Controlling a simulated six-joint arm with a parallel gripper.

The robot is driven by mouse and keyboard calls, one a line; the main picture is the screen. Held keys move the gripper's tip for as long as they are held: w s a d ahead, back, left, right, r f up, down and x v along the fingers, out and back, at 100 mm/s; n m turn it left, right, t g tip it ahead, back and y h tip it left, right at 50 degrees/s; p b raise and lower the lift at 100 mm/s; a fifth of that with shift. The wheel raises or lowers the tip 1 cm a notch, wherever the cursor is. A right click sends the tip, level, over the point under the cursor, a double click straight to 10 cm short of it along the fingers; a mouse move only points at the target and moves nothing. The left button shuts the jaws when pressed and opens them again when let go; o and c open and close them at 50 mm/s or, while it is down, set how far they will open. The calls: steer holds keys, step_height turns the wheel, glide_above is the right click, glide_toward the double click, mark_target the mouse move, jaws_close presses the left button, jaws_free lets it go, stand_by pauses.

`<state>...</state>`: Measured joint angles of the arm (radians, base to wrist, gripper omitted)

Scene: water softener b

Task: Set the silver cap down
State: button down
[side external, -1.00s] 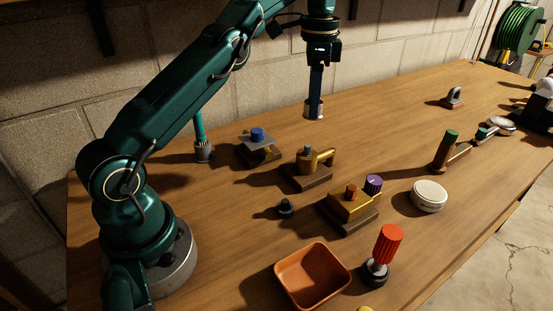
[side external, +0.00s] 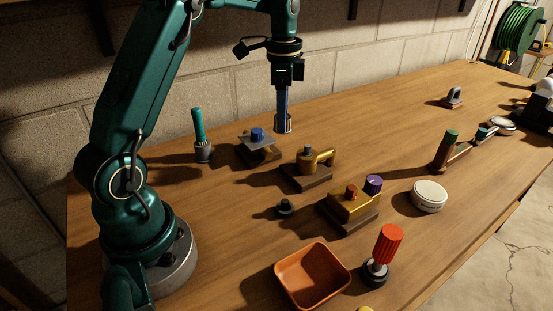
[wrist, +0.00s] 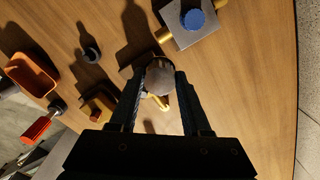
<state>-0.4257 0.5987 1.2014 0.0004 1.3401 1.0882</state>
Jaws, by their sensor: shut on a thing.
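The silver cap (side external: 283,124) is a short, shiny cylinder, seen at the lower end of my gripper (side external: 283,114) in the side view. In the wrist view the cap (wrist: 160,79) shows as a grey round face between the two dark fingers of my gripper (wrist: 161,70). The fingers are shut on it. It appears to be above the wooden table (side external: 390,125), behind the brass valve (side external: 325,158) and right of the grey plate with a blue knob (side external: 257,135). The gap between cap and table is hard to judge.
A teal-handled tool (side external: 199,130) stands at the left. Open wood lies back right.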

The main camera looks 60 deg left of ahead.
steer(key=n, duration=0.2)
glide_above(233, 177)
step_height(233, 177, down, 3)
steer(key=shift+f, duration=3.65)
steer(key=shift+f, duration=0.2)
steer(key=shift+c, duration=1.8)
jaws_free()
steer(key=shift+r, duration=0.1)
